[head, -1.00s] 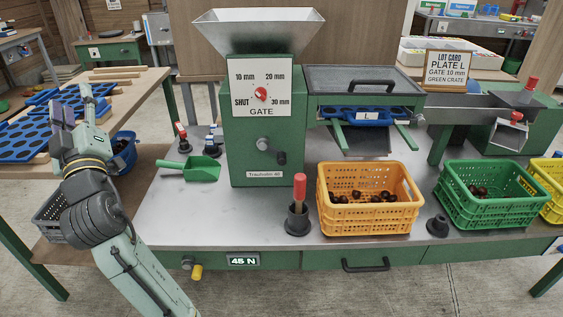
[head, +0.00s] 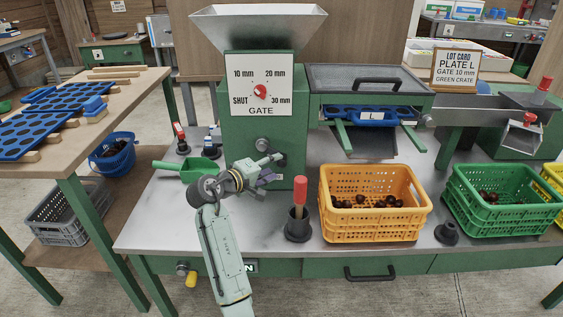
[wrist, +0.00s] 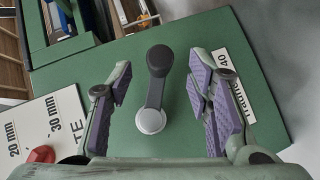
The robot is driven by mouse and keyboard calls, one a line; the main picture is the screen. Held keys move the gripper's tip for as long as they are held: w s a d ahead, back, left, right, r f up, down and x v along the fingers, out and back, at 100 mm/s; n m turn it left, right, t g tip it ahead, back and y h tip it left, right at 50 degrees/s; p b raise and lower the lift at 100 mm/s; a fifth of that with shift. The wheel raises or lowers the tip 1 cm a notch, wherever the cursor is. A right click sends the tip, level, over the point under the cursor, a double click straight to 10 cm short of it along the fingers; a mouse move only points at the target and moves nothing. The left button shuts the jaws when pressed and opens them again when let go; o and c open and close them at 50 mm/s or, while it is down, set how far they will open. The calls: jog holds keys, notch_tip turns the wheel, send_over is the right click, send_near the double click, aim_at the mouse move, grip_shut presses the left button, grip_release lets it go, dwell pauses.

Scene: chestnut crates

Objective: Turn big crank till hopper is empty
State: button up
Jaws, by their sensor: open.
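The crank on the front of the green machine has a silver hub (head: 262,144) and a dark arm. In the wrist view its black knob (wrist: 160,62) points away from the silver hub (wrist: 151,121). My gripper (head: 272,174) is in front of the crank and hides most of it in the head view. In the wrist view my gripper (wrist: 160,85) is open, with purple pads on either side of the crank and gaps to both. The grey hopper (head: 258,28) sits on top; its contents are not visible.
A red gate dial (head: 260,91) is above the crank. A red-tipped handle (head: 299,190) stands in a black holder just right of my gripper. A green scoop (head: 198,168) lies left. Orange (head: 372,228) and green crates (head: 500,228) hold chestnuts.

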aim_at(279, 163)
jog(key=x, duration=0.5)
jog(key=shift+w, duration=0.15)
jog(key=shift+c, duration=0.6)
grip_shut()
